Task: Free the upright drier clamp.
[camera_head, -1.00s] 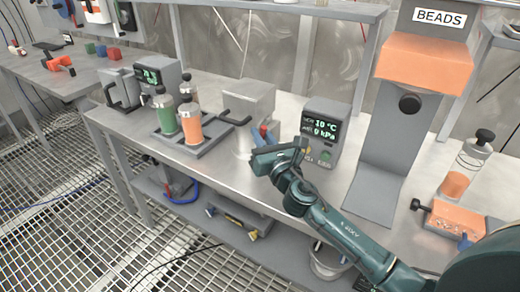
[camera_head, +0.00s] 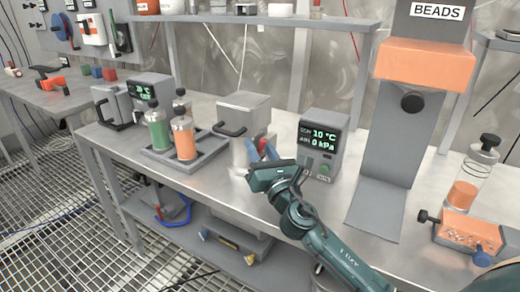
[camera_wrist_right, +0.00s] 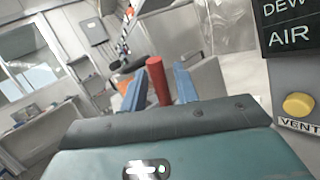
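A red upright handle (camera_wrist_right: 158,80), probably the clamp's, stands between the blue fingers of my right gripper (camera_wrist_right: 158,88) in the right wrist view. A gap shows on each side of it, so the gripper looks open around it. In the head view the right gripper (camera_head: 259,150) is at the front of a grey box-topped unit (camera_head: 243,112) with a black handle, probably the drier. A small bit of red (camera_head: 264,144) shows between the fingers there. The clamp's base is hidden behind my gripper. My left gripper is not in view.
A display box (camera_head: 322,143) stands just right of my gripper. Left are a tray (camera_head: 205,155) with green and orange bottles and a second display unit (camera_head: 150,93). The BEADS dispenser (camera_head: 425,65) and an orange block (camera_head: 468,229) stand right. An overhead shelf (camera_head: 250,20) runs behind.

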